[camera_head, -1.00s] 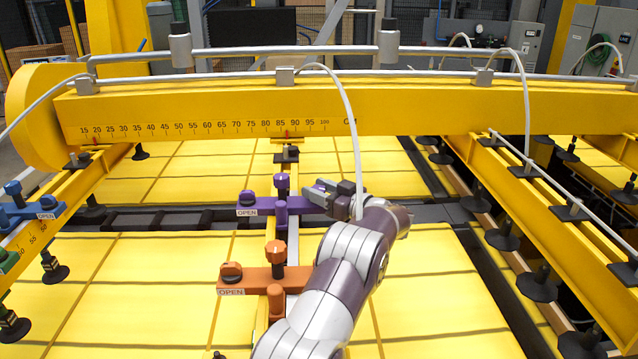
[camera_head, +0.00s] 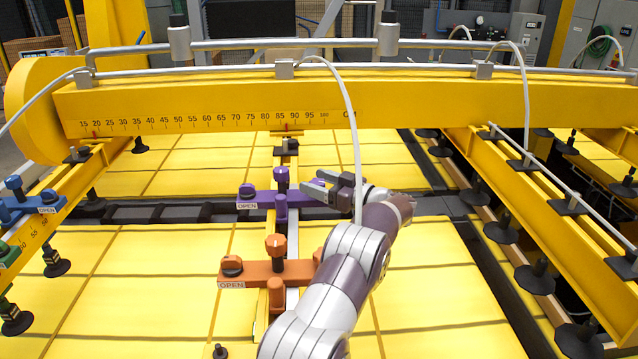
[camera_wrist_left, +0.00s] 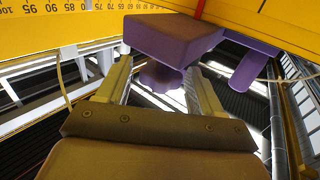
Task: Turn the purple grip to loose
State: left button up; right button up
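A purple crossbar (camera_head: 266,200) sits on the yellow beam, with a purple knob (camera_head: 246,189) above an OPEN label at its left end and a taller purple knob (camera_head: 281,180) at its middle. Its right end is hidden behind my left gripper (camera_head: 328,184), whose fingers are spread there. In the left wrist view the purple bar (camera_wrist_left: 172,38) is close ahead. A scalloped purple grip (camera_wrist_left: 160,76) shows between the spread fingers of my left gripper (camera_wrist_left: 158,70), with narrow gaps on both sides; contact is not clear. My right gripper is out of view.
An orange crossbar (camera_head: 262,272) with knobs stands nearer, close to my left forearm. The large yellow beam (camera_head: 200,105) with a scale lies behind. Black suction cups (camera_head: 533,279) hang at right.

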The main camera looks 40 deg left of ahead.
pick_arm(q)
jog(key=d, duration=1.2)
jog(key=shift+w+d+p, duration=0.3)
jog(key=shift+w+p, duration=0.05)
jog(key=shift+w, duration=0.1)
